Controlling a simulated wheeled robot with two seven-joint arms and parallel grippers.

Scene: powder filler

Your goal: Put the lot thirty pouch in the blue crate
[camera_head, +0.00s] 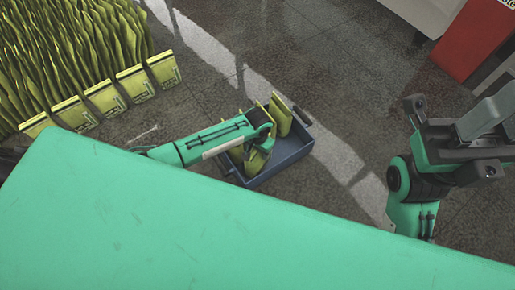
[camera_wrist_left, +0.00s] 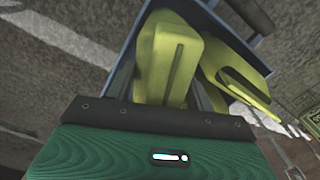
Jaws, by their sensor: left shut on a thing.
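The blue crate (camera_head: 288,158) stands on the floor in the middle of the head view, and its rim (camera_wrist_left: 121,75) shows in the left wrist view. My left arm reaches over it, with the left gripper (camera_head: 257,145) at the crate and its fingertips mostly hidden. It is shut on a yellow-green pouch (camera_wrist_left: 170,62), which appears within the crate's walls. Another pouch (camera_wrist_left: 228,62) leans beside it, and a pouch (camera_head: 281,117) stands at the crate's far end. No lot number is readable. My right gripper (camera_head: 455,145) is far to the right, away from the crate; its opening is unclear.
Dense rows of yellow-green pouches (camera_head: 75,55) stand at the upper left, with labelled ones in front (camera_head: 132,82). A red box (camera_head: 478,38) is at the upper right. The floor around the crate is clear. A large part of my green body covers the bottom.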

